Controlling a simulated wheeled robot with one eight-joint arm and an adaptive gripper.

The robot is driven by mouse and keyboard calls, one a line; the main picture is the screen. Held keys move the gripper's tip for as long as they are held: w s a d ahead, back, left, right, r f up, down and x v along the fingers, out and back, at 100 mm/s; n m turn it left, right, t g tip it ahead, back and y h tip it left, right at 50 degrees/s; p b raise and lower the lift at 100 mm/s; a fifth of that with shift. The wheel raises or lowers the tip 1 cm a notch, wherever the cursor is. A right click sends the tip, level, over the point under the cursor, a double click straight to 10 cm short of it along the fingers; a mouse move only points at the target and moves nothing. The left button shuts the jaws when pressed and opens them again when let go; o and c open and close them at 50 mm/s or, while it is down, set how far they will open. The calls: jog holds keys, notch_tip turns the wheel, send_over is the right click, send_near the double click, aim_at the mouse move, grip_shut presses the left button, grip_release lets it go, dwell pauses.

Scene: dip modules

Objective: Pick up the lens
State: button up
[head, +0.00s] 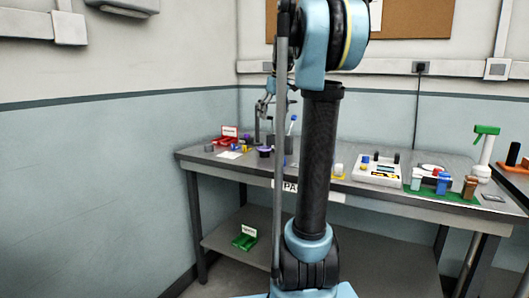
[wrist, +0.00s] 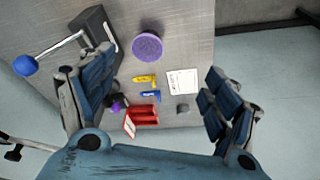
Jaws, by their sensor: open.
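No thing is plainly marked as the lens. A small dark piece with a purple face (wrist: 116,104) lies beside the red bin (wrist: 142,118), close to my left finger in the wrist view. A larger round purple-topped piece (wrist: 148,46) stands farther up the table; in the head view it shows as a dark pot with a purple top (head: 264,152). I cannot tell which is the lens. My gripper (wrist: 158,64) is open and empty above the table, its fingers spread either side of these things. In the head view my gripper (head: 265,106) is partly hidden by my arm.
A yellow piece (wrist: 145,79), a blue piece (wrist: 150,94), a white card (wrist: 183,82) and a small grey block (wrist: 182,108) lie between the fingers. A dark block with a blue-knobbed lever (wrist: 26,65) stands at left. A white tray (head: 377,178) is at right.

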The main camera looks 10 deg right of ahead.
jog(key=w+r, duration=0.1)
jog(key=w, duration=0.2)
send_near(265, 147)
jog(key=x, duration=0.7)
jog(key=shift+s+a+f, duration=0.15)
jog(key=shift+a+f, duration=0.05)
jog(key=shift+f, duration=0.15)
jog(key=shift+c, duration=0.2)
jog(key=c, duration=1)
